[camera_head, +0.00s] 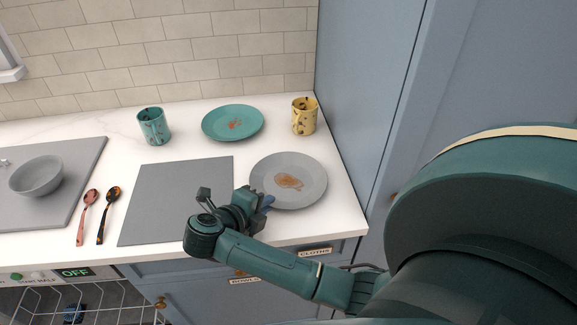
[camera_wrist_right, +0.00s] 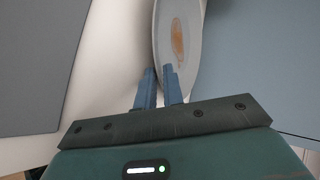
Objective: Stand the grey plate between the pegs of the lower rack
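The grey plate (camera_head: 310,172), with a brown smear in its middle, is at the right end of the counter. It also shows at a steep slant in the right wrist view (camera_wrist_right: 185,70). My right gripper (camera_head: 268,202) is at its near left rim. In the wrist view the blue fingers (camera_wrist_right: 160,86) are close together with the rim between them, so the gripper looks shut on the plate. I cannot tell whether the plate is clear of the counter. A white wire rack (camera_head: 110,300) shows partly at bottom left; its pegs are not clear. My left gripper is out of view.
A teal plate (camera_head: 233,122) with a reddish smear, a teal mug (camera_head: 154,126) and a yellow mug (camera_head: 304,116) stand behind. A bare grey mat (camera_head: 175,200), two spoons and a grey bowl (camera_head: 36,176) are leftward. A tall blue cabinet (camera_head: 365,90) closes the right side.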

